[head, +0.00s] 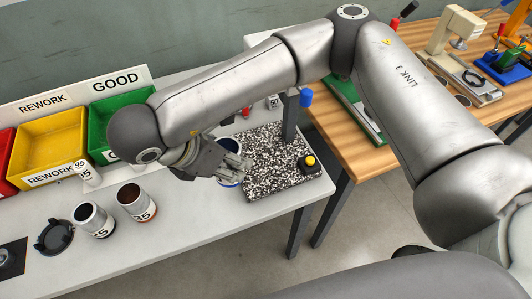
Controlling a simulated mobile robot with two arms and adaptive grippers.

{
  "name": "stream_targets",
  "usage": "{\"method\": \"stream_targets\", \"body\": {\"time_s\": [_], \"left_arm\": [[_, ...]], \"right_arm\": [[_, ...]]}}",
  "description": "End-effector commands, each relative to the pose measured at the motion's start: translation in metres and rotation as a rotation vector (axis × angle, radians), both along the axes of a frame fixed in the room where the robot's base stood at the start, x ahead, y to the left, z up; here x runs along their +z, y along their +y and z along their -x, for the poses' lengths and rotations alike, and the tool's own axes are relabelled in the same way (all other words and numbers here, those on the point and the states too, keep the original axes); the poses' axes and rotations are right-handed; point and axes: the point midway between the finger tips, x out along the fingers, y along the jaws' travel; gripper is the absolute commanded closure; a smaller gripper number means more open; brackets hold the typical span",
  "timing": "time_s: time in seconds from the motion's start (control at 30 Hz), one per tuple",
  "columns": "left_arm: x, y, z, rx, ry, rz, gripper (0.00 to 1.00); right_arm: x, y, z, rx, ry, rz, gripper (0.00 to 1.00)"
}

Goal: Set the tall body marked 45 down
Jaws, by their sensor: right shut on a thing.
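My right gripper (234,167) reaches in from the right and is shut on a tall body (229,183), a pale can with a blue rim and a blue band at its foot. The body looks about upright, at the left edge of the speckled stone plate (262,185). The fingers cover much of its side, so its number cannot be read. I cannot tell whether its foot touches the table (190,235). My left gripper is not in view.
Two cans marked 25 (93,219) (137,203) and a black ring part (54,237) stand at the left. Behind are a yellow REWORK bin (48,145) and a green GOOD bin (112,118). A post with a blue knob (306,97) rises from the stone plate.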

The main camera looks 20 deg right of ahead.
Motion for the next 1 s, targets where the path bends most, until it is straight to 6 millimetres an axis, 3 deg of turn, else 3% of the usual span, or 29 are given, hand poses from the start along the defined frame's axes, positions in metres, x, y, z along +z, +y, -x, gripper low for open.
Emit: {"method": "stream_targets", "body": {"time_s": [0.2,0.37,0.67,0.83,1.0], "left_arm": [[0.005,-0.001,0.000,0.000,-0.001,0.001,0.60],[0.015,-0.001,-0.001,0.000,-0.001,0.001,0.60],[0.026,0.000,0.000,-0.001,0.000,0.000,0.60],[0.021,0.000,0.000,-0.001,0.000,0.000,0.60],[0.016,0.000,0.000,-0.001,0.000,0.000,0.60]], "right_arm": [[0.006,0.004,-0.003,-0.166,0.001,-0.002,0.70],[-0.003,-0.014,-0.019,-0.187,0.005,-0.001,0.70],[-0.038,-0.063,-0.067,-0.184,0.006,-0.003,0.70],[-0.067,-0.076,-0.081,-0.180,0.005,-0.004,0.70],[-0.085,-0.086,-0.093,-0.178,0.002,-0.005,0.70]]}}
